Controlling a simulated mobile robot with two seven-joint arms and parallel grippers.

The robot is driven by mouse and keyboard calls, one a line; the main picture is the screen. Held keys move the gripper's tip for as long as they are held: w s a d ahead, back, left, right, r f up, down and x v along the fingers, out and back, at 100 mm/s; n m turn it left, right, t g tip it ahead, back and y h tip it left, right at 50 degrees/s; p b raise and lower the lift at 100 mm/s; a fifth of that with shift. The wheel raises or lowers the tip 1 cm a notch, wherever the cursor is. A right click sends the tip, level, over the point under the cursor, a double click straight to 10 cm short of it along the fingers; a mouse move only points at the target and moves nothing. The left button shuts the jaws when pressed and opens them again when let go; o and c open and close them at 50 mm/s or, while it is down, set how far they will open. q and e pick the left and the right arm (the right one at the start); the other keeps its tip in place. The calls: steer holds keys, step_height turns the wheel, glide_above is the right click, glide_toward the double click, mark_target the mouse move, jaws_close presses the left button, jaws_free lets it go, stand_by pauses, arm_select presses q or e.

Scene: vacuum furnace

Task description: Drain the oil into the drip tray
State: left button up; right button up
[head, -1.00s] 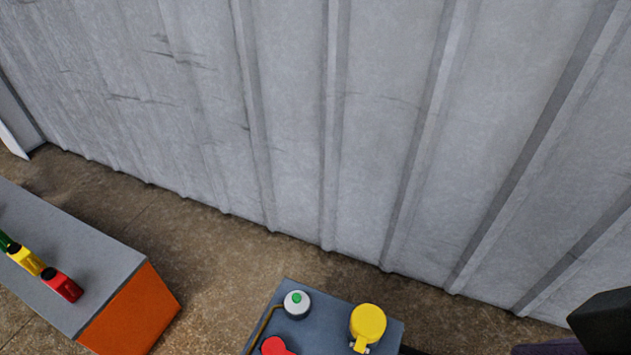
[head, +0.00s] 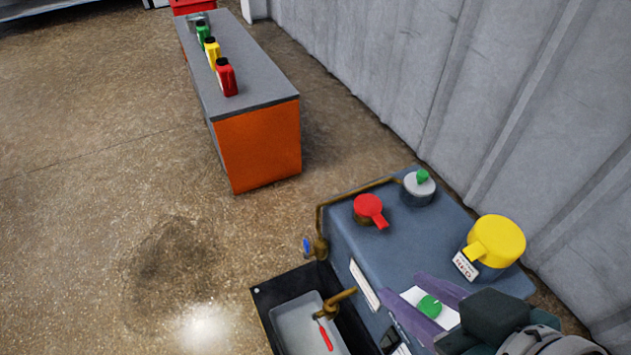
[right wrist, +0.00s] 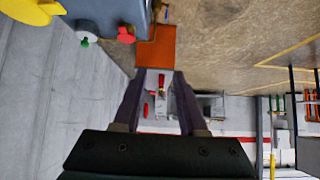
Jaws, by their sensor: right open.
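A grey tray (head: 288,322) sits at the foot of the blue-grey machine (head: 345,225), on a dark base; it is cut off by the bottom edge. A brass tap (head: 338,303) reaches out over it. A small red-handled item (head: 326,338) shows just below the tap, over the tray. A brass fitting with a blue knob (head: 308,246) is on the machine's left corner. My right gripper (head: 402,290), with purple fingers, is open and empty above the machine, right of the tap. Its fingers also show apart in the right wrist view (right wrist: 158,75). My left gripper is out of view.
The machine top carries a red cap (head: 368,208), a grey cap with green knob (head: 418,187) and a yellow cap (head: 497,240). An orange bench (head: 262,145) holds green, yellow and red bottles. Open floor lies left; a corrugated wall (head: 480,110) stands right.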

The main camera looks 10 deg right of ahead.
steer(key=a+f+t+y+b, duration=0.1)
steer(key=a+f+t+b, duration=0.1)
steer(key=f+b, duration=1)
steer(key=a+f+t+y+b, duration=0.1)
steer(key=f+t+b, duration=0.1)
steer(key=f+b, duration=0.95)
steer(key=t+y+b, duration=0.1)
steer(key=t+b, duration=0.3)
steer(key=b, duration=1.1)
glide_toward(332, 350)
steer(key=w, duration=0.1)
steer(key=shift+n, duration=0.4)
steer(key=b+x, duration=0.1)
steer(key=x, duration=0.2)
steer(key=b+x, duration=0.1)
steer(key=x, duration=0.2)
steer(key=b+x, duration=0.1)
steer(key=x, duration=0.2)
steer(key=shift+w+a+f, duration=0.2)
steer(key=shift+w+f, duration=0.05)
steer(key=shift+f, duration=0.05)
steer(key=shift+w+a+r, duration=0.1)
steer(key=shift+w, duration=0.15)
jaws_close()
